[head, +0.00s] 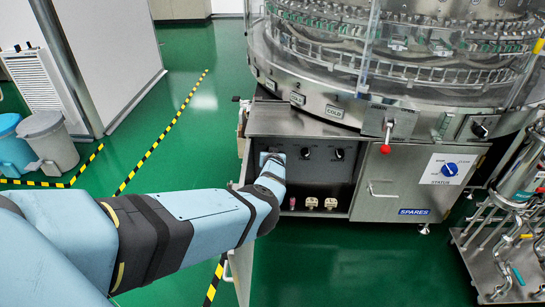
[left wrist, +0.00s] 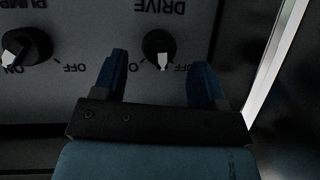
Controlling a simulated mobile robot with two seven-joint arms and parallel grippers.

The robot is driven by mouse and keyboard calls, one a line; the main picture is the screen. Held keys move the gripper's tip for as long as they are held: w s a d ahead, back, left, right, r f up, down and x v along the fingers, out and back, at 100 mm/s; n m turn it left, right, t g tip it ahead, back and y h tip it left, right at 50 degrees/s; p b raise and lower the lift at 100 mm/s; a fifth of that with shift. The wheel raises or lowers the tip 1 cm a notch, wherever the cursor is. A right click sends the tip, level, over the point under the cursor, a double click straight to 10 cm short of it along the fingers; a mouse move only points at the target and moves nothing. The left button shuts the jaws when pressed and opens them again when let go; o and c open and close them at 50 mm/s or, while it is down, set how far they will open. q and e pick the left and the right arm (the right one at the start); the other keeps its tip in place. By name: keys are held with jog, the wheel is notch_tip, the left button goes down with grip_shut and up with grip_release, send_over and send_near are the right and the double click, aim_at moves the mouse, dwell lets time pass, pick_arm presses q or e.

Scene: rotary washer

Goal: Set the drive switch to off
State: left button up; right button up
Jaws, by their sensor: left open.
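The drive switch (left wrist: 157,44) is a round black knob with a white pointer, under an upside-down DRIVE label in the left wrist view. Its pointer aims nearly straight down in that picture, by the left side of the OFF mark (left wrist: 181,68). My left gripper (left wrist: 160,64) is open, its two blue fingers on either side of the knob with gaps between; whether they touch it I cannot tell. In the head view my left arm reaches into the open control cabinet (head: 297,121), and its end hides the drive switch. My right gripper is not in view.
The pump knob (left wrist: 27,47) is beside the drive switch, its pointer toward ON. Other black knobs (head: 340,153) line the panel. The cabinet's open door (head: 243,262) stands close to my arm. A status dial (head: 449,169) and red-knobbed lever (head: 386,148) are to the right.

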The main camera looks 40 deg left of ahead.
pick_arm(q)
jog(key=p+v, duration=0.5)
jog(key=v, duration=0.6)
jog(key=shift+p, duration=0.3)
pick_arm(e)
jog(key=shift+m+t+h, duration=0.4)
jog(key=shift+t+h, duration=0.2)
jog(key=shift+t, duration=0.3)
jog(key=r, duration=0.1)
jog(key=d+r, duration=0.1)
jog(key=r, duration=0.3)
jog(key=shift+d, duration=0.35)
pick_arm(q)
jog(key=shift+f, duration=0.1)
